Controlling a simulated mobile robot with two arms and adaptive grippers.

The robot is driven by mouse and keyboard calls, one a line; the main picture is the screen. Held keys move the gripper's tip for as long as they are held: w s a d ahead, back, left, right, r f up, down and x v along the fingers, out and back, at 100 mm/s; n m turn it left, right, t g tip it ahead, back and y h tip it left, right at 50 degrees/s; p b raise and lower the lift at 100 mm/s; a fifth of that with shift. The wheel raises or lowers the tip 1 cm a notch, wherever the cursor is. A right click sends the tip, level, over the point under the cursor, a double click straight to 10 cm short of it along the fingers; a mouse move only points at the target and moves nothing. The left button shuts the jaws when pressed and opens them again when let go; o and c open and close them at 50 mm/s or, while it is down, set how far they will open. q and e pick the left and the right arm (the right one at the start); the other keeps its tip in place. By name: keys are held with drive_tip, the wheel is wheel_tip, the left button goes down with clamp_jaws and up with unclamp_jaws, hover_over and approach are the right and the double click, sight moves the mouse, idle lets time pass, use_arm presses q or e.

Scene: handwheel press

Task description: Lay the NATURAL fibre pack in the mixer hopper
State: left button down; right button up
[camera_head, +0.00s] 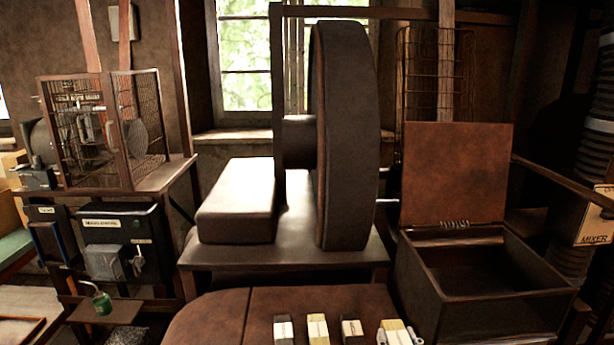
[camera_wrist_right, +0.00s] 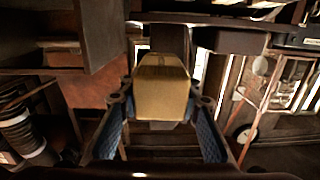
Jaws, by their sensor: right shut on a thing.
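The mixer hopper (camera_head: 480,295) is a dark open-topped box at the right, its rusty lid (camera_head: 455,172) raised upright at the back. Its inside looks empty as far as it shows. My right gripper (camera_head: 400,337) is at the bottom edge, shut on a pale yellow pack (camera_head: 394,326), left of and nearer than the hopper. In the right wrist view the tan pack (camera_wrist_right: 162,90) sits between the blue-padded fingers. I cannot read its label, nor tell whether it is clear of the table. My left gripper is not in view.
A dark pack (camera_head: 284,330), a yellow pack (camera_head: 318,328) and another dark pack (camera_head: 352,330) stand in a row on the red-brown table (camera_head: 225,318). A big handwheel (camera_head: 345,140) stands behind. A MIXER sign (camera_head: 596,238) and a sloping bar (camera_head: 560,183) are at the right.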

sight(395, 326)
drive_tip(key=s+d+h+b, duration=0.1)
drive_tip(key=s+d, duration=0.1)
drive_tip(key=s, duration=0.6)
drive_tip(key=shift+y, duration=0.6)
drive_tip(key=w, duration=0.3)
drive_tip(key=w+a+p, duration=0.1)
drive_tip(key=w, duration=0.3)
drive_tip(key=w+a+r+p, duration=0.1)
drive_tip(key=w, duration=0.3)
drive_tip(key=shift+w+r, duration=0.1)
drive_tip(key=shift+w, duration=0.1)
drive_tip(key=w+d+r+p, duration=0.1)
drive_tip(key=w+r, duration=0.1)
drive_tip(key=w, duration=0.4)
drive_tip(key=w+d+r+p, duration=0.1)
drive_tip(key=w+r, duration=0.2)
drive_tip(key=w, duration=0.3)
drive_tip(key=shift+d+r+h, duration=0.25)
drive_tip(key=shift+d+h, duration=0.05)
drive_tip(key=shift+d, duration=0.05)
drive_tip(key=shift+f, duration=0.1)
wheel_tip(395, 326, down, 15)
drive_tip(key=shift+r+b, duration=0.15)
drive_tip(key=shift+b, duration=0.45)
drive_tip(key=shift+f+b, duration=1.15)
drive_tip(key=shift+f, duration=1.25)
